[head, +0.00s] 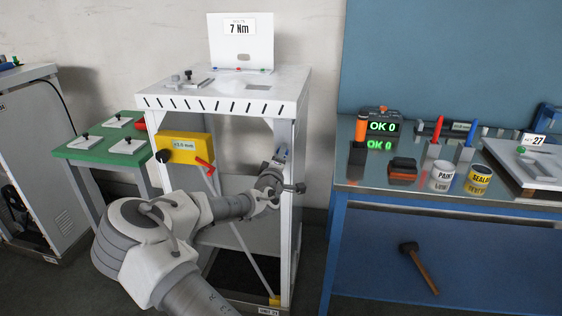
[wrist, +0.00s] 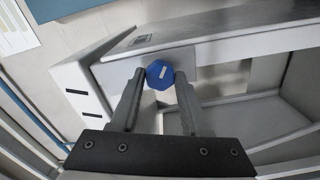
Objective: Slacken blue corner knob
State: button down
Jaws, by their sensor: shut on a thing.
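The blue corner knob (wrist: 160,75) shows in the wrist view as a blue, many-sided knob with a white mark on its face. It sits at an upper corner of the white dispenser frame (wrist: 200,50). My gripper (wrist: 160,80) has one finger on each side of the knob, shut on it at the fingertips. In the head view my gripper (head: 281,160) reaches to the right front post of the dispenser frame (head: 297,200), below its top. The knob is mostly hidden there by my gripper.
A yellow box (head: 185,149) with a red lever hangs on the frame's left side. A blue workbench (head: 345,193) with several tools and cans stands close on the right. A green table (head: 85,150) stands left. A sign reading 7 Nm (head: 240,28) stands on top.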

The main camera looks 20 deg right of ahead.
jog(key=shift+n+b, duration=1.55)
jog(key=shift+n, duration=2.45)
jog(key=shift+c, duration=1.9)
grip_release()
jog(key=v, duration=1.7)
jog(key=shift+s+p, duration=0.2)
jog(key=shift+p, duration=0.2)
jog(key=shift+a, duration=0.15)
